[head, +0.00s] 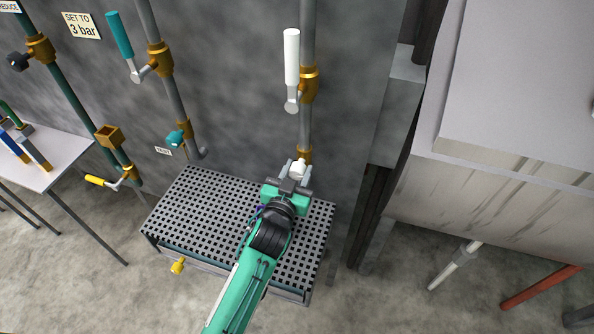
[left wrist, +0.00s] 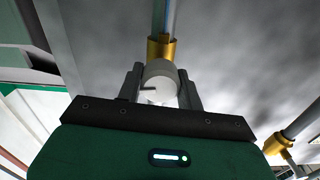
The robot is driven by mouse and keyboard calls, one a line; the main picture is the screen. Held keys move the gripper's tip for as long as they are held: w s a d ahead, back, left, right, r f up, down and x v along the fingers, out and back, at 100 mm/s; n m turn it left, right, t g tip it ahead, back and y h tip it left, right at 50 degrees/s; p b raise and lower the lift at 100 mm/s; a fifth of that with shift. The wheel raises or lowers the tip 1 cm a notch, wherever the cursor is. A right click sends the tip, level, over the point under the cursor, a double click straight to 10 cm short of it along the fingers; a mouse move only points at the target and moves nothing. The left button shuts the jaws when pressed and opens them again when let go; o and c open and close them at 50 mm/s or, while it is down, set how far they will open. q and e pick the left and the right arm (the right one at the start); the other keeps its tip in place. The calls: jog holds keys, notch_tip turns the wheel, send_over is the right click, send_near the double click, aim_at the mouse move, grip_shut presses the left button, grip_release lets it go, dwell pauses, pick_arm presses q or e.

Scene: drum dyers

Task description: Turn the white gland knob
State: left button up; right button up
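The white gland knob (head: 299,169) sits at the lower end of the right-hand grey pipe, just below a brass fitting. My left gripper (head: 295,172) reaches it from the front. In the left wrist view the knob (left wrist: 160,80) lies between the two dark fingers, one along each side, with no clear gap. The fingers look shut on it. The knob's face shows a small dark notch or mark. The brass fitting (left wrist: 161,49) shows behind it. My right gripper is not in view.
To the left are a teal lever (head: 120,36) and a teal knob (head: 175,138). A black perforated grate (head: 190,205) lies below my arm. A large pale cabinet (head: 500,190) stands at right.

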pick_arm(q)
jog(key=shift+c, duration=0.6)
jog(key=shift+r+m+p, duration=0.1)
jog(key=shift+m+p, duration=0.25)
jog(key=shift+m, duration=0.55)
jog(key=m, duration=0.2)
jog(key=shift+m, duration=0.3)
jog(key=o, duration=1)
